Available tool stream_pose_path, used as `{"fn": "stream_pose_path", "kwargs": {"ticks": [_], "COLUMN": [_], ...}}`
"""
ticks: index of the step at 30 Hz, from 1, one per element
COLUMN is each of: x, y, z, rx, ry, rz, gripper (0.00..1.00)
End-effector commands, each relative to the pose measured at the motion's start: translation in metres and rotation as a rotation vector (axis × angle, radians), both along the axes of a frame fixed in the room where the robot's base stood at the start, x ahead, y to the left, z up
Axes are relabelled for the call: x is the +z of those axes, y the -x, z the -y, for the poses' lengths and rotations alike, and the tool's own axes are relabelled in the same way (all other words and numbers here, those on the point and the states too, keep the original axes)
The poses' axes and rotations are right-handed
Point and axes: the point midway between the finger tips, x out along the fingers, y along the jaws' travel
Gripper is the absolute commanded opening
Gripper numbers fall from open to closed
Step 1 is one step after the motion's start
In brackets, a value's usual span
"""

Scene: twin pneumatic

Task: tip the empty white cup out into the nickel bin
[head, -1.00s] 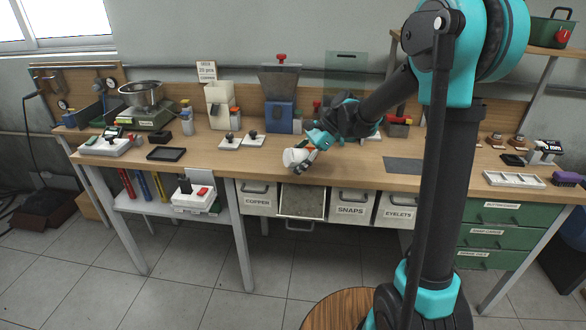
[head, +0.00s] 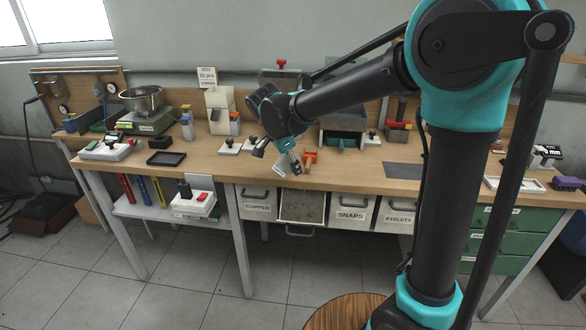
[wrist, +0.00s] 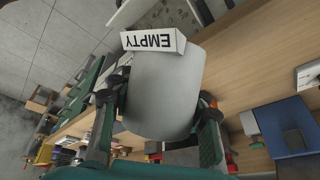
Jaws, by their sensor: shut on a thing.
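My gripper (head: 290,162) is shut on the white cup (head: 283,169), just above the bench's front edge. The cup is tilted in the head view. In the wrist view the cup (wrist: 160,95) fills the middle, between my two fingers, with a tag reading EMPTY upside down. I cannot see inside the cup. An open bin (head: 302,222) with a grey inside sits below and slightly right of the cup, between the bins marked COPPER and SNAPS. Its own label does not show, so I cannot confirm it is the nickel bin.
The COPPER bin (head: 257,208), SNAPS bin (head: 351,214) and EYELETS bin (head: 398,219) stand shut under the bench top. An orange item (head: 310,158) lies on the bench just right of my gripper. A black tray (head: 166,158) lies to the left.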

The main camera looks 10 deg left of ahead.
Motion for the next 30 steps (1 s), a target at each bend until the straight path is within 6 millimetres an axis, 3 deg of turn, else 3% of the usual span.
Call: {"fn": "stream_pose_path", "kwargs": {"ticks": [18,30], "x": [0.009,0.011], "y": [0.0,0.0], "z": [-0.001,0.0], "rx": [0.0,-0.002], "ry": [0.579,0.609], "rz": [0.337,0.353], "gripper": [0.06,0.06]}}
